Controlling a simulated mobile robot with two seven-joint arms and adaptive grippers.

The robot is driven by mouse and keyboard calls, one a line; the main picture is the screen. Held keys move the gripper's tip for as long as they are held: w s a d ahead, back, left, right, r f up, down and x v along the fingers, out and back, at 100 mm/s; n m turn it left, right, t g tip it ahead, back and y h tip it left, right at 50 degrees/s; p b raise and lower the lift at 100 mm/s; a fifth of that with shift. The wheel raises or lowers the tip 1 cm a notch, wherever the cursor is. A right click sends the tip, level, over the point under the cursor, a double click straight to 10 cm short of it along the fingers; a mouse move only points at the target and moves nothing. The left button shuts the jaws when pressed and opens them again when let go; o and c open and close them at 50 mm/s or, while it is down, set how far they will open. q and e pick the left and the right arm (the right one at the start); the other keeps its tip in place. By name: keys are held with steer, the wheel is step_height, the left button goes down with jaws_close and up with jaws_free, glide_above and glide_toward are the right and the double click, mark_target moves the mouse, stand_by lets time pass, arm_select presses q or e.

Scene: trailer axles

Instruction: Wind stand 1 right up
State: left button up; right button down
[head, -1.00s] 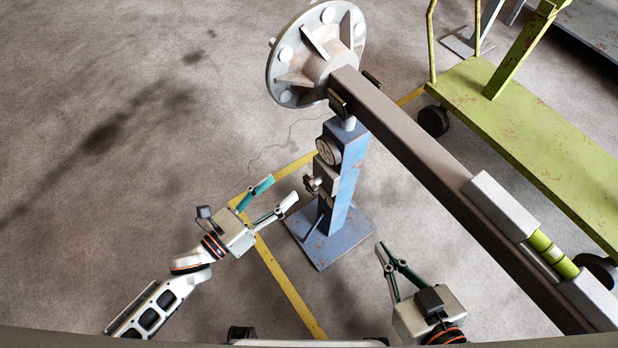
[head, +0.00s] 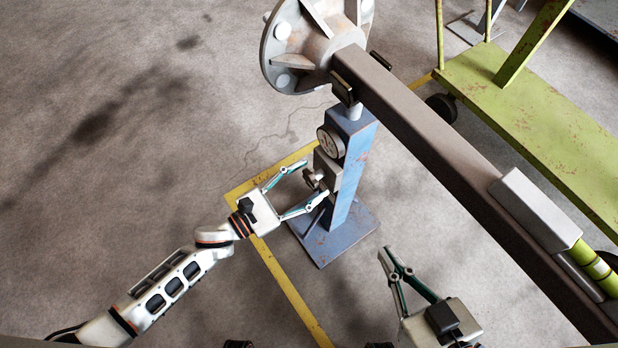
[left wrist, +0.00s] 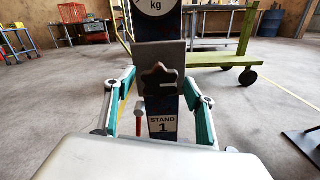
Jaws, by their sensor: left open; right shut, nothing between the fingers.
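Stand 1 is a blue post (head: 349,190) on a square blue base plate (head: 350,243), under the end of the dark axle beam (head: 430,130). A round dial (head: 331,141) sits on its side, marked kg in the left wrist view (left wrist: 157,5). Below it is a dark star-shaped knob (head: 315,178) on a grey plate; it also shows in the left wrist view (left wrist: 159,82), above the label STAND 1 (left wrist: 162,128). My left gripper (head: 315,181) is open, its fingers on either side of the knob, apart from it. My right gripper (head: 384,252) is shut and empty, right of the base plate.
A grey hub flange (head: 290,50) is on the axle's end above the stand. A green trolley (head: 540,120) stands at the right. A red-handled lever (left wrist: 138,118) hangs below the knob in the left wrist view. The floor at left is clear.

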arm_select(q)
steer(key=shift+w+d, duration=0.15)
steer(key=shift+d, duration=0.05)
steer(key=c, duration=1.1)
steer(key=shift+n, duration=0.3)
